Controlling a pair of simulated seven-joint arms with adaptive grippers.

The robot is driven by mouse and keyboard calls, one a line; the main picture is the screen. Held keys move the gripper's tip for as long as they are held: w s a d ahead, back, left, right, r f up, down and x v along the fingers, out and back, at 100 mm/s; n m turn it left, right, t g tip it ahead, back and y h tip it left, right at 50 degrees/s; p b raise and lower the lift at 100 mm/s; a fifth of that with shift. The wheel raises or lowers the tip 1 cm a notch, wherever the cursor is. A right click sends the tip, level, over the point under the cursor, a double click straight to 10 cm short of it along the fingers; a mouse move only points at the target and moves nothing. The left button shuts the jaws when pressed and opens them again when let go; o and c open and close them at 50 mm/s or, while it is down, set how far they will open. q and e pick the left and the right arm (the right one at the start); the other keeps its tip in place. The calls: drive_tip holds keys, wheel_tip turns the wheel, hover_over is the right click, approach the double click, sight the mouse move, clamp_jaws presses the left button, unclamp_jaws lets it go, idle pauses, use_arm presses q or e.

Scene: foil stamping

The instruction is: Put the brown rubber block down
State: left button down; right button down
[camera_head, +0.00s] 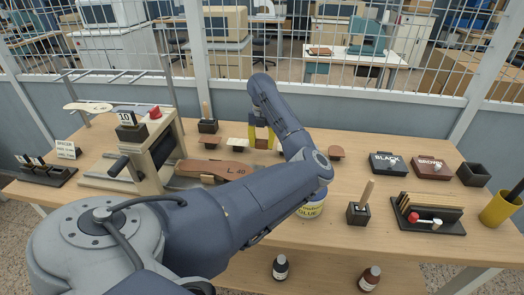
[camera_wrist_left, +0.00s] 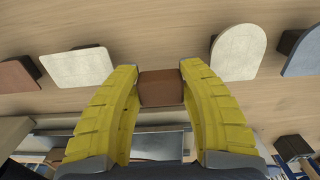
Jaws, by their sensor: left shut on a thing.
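My left gripper (camera_head: 262,137) reaches over the back middle of the table (camera_head: 360,235). Its yellow fingers also show in the left wrist view (camera_wrist_left: 160,95), shut on the brown rubber block (camera_wrist_left: 161,88) near their tips. The block's near face is visible, and the fingers cover its sides. Whether its underside touches the table I cannot tell. A pale square-cornered piece (camera_wrist_left: 78,66) lies left of the block and a pale rounded piece (camera_wrist_left: 238,50) lies right of it, both apart from it. My right gripper is not in view.
A stamping press (camera_head: 150,150) stands left with a brown leather piece (camera_head: 215,169) beside it. Black (camera_head: 388,163) and brown (camera_head: 430,168) ink pads, a wooden-handled tool block (camera_head: 358,213) and a yellow cup (camera_head: 497,210) occupy the right. A glue tub (camera_head: 312,207) sits near my arm.

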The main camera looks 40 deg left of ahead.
sight(262, 154)
use_arm(q)
drive_tip(key=shift+f, duration=1.9)
drive_tip(key=shift+f, duration=0.15)
drive_tip(key=c, duration=1.1)
unclamp_jaws()
wheel_tip(262, 154, up, 12)
drive_tip(key=shift+s+r, duration=0.1)
drive_tip(key=shift+r, duration=0.05)
